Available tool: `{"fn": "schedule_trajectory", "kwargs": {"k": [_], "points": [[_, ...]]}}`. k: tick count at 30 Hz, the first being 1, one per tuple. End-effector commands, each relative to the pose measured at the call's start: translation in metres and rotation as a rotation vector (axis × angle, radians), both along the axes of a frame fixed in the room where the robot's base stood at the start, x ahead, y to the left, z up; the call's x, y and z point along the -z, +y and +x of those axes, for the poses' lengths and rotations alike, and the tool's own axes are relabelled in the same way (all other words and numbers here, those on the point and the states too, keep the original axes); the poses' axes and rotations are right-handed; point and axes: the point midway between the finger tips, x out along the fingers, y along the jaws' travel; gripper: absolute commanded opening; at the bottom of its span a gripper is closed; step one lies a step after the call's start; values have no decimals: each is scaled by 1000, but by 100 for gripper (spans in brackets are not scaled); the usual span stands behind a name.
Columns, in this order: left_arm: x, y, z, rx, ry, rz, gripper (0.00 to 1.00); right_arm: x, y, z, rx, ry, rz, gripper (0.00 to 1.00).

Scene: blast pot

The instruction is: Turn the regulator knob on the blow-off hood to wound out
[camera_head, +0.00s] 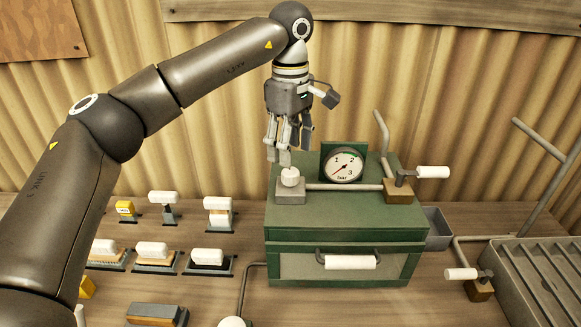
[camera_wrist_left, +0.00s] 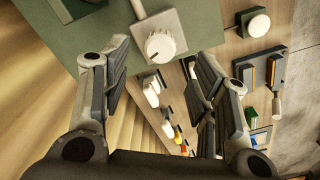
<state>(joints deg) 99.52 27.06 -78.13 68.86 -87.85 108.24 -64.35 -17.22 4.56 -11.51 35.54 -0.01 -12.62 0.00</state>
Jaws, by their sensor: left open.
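The blow-off hood (camera_head: 350,220) is a green box with a windowed front and a white bar handle. The regulator knob (camera_head: 290,177) is a white knob on a grey block at the hood's top left. In the left wrist view the knob (camera_wrist_left: 160,46) shows a dark pointer mark and lies beyond the fingertips, between their lines. My left gripper (camera_head: 284,155) points down just above and behind the knob, open and empty. In the left wrist view its two fingers (camera_wrist_left: 160,70) are spread apart. I cannot tell whether a fingertip touches the knob. My right gripper is not in view.
A pressure gauge (camera_head: 343,166) and a white-handled valve (camera_head: 432,172) stand on the hood, joined by a pipe. Several brushes (camera_head: 152,252) sit in holders at left. A slatted metal rack (camera_head: 550,270) and another white-handled valve (camera_head: 461,274) are at right. A corrugated wall rises behind.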

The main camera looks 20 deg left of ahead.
Motion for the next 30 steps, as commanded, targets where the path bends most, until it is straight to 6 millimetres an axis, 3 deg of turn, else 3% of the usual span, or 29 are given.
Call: {"fn": "schedule_trajectory", "kwargs": {"k": [9, 22, 30], "points": [[50, 0, 0, 0, 1, -2, 54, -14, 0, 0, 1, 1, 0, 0], [62, -1, 0, 0, -1, -3, 54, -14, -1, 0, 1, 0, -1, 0], [61, -1, 0, 0, -1, -3, 20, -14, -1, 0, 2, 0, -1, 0]]}}
